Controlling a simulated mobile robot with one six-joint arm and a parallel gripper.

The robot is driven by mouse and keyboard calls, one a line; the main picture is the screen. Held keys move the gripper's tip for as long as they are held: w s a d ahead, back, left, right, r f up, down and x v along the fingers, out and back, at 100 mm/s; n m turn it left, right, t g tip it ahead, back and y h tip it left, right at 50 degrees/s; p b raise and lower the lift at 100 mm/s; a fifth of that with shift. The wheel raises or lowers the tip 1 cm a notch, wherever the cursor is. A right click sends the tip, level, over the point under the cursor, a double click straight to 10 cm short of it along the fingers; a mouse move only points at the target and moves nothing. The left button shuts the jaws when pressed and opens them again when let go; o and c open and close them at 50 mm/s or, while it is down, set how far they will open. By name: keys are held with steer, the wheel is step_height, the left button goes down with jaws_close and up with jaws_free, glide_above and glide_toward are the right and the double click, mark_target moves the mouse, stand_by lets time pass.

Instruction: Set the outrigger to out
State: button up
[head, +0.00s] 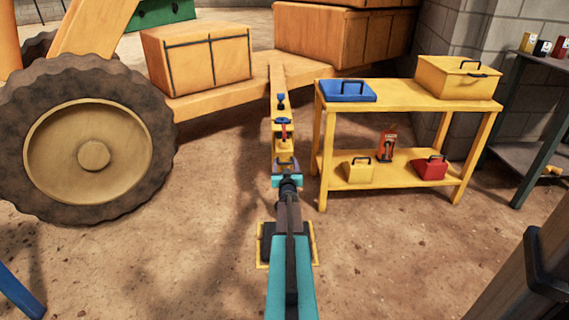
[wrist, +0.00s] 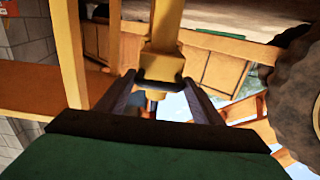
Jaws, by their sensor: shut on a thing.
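The outrigger shows as a yellow beam (head: 283,90) reaching from the orange machine toward me, with a yellow upright part (head: 284,146) at its near end. Blue knobs and a small red piece sit on and above this part. My gripper (head: 286,167) is at its near, lower side, at the end of my teal arm. In the wrist view my gripper (wrist: 160,84) has its two dark fingers on either side of the yellow post (wrist: 163,45), at its dark collar. It is shut on this part. The fingers hide some of the grip, and the outrigger's setting cannot be read.
A yellow bench (head: 400,96) stands close on the right, with a blue case (head: 346,91) and a yellow toolbox (head: 458,77) on top. A large wheel (head: 90,140) stands at left. A dark, yellow-edged pad (head: 268,246) lies below my arm.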

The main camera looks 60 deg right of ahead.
steer(key=b+v, duration=0.3)
steer(key=v, duration=1.5)
steer(key=shift+s+d, duration=0.1)
steer(key=shift+s, duration=0.05)
steer(key=o, duration=1.3)
steer(key=shift+o, duration=0.4)
steer(key=p+v, duration=1.3)
steer(key=p, duration=0.2)
steer(key=shift+a, duration=0.4)
